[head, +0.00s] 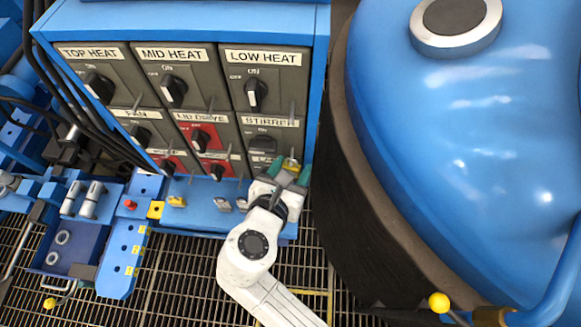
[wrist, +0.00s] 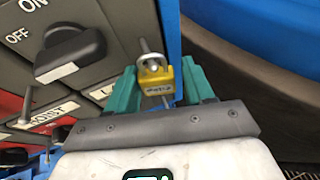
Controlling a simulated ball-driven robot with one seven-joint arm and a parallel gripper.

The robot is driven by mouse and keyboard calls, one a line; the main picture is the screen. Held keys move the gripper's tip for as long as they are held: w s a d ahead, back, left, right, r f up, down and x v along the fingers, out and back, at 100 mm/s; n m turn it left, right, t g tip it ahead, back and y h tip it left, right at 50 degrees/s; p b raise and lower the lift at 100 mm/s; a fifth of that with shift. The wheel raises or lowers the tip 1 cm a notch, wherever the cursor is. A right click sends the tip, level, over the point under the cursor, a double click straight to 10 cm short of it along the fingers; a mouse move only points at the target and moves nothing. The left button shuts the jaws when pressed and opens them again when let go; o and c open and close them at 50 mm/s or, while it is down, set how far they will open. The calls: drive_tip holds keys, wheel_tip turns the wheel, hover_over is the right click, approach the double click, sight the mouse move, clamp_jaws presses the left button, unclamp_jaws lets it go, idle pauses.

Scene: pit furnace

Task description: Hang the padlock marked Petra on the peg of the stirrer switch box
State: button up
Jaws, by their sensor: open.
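The yellow padlock (wrist: 156,84) is upright between my gripper's green fingers in the wrist view, its label too blurred to read. Its shackle is at the grey peg (wrist: 146,46) on the right side of the stirrer switch box (head: 262,142). The shackle appears to be around the peg, but I cannot tell for sure. My gripper (head: 291,172) is open, with a finger on either side of the padlock and visible gaps in the wrist view (wrist: 163,84). In the head view the padlock (head: 291,163) is a small yellow patch, mostly hidden by the fingers.
The low heat box (head: 258,80) is above the stirrer box, the lid drive box (head: 203,135) to its left. The big blue furnace lid (head: 465,150) is close on the right.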

drive_tip(key=shift+w+a, duration=0.15)
drive_tip(key=shift+w, duration=0.05)
